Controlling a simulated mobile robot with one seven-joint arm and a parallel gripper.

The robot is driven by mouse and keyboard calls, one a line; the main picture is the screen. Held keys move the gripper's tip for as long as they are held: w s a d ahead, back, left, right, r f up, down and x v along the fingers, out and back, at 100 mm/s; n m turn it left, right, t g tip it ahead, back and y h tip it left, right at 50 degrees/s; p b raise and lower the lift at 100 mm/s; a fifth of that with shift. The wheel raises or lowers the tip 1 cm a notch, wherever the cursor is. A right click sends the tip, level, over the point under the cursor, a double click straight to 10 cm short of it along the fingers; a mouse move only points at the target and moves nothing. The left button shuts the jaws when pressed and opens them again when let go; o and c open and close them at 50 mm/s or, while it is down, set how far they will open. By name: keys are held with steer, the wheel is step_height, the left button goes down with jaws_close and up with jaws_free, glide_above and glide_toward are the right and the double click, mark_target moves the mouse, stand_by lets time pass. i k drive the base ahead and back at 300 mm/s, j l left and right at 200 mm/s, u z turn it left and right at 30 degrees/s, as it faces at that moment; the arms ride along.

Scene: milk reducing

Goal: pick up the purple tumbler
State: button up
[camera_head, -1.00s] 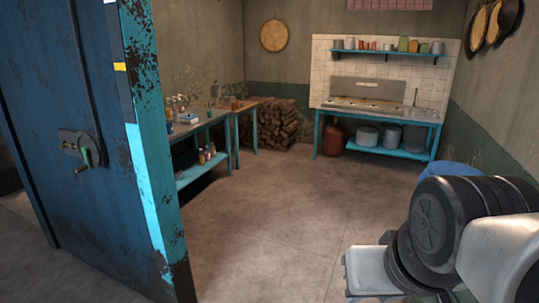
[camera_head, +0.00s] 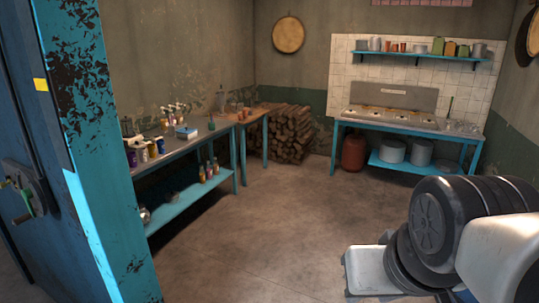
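A small dark purple vessel (camera_head: 131,156), which looks like the purple tumbler, stands upright at the near end of the long table (camera_head: 205,137) on the left. It is small in the head view, just right of the blue door's edge. My arm's grey and black links fill the lower right. I cannot make out my gripper's fingers, and the tumbler is far from the arm.
The open blue door (camera_head: 95,150) stands at the left, close to me. The concrete floor (camera_head: 270,225) ahead is clear. Stacked firewood (camera_head: 290,133), a red gas cylinder (camera_head: 353,152) and a stove counter (camera_head: 400,122) stand at the back.

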mark_target(130, 156)
steer(key=i+u, duration=0.2)
steer(key=i, duration=0.25)
steer(key=i+l+u, duration=0.2)
steer(key=i, duration=0.3)
steer(key=i+l+u, duration=0.2)
steer(key=i, duration=0.25)
steer(key=i+l+u, duration=0.2)
steer(key=i+u, duration=0.15)
steer(key=i+l+u, duration=0.75)
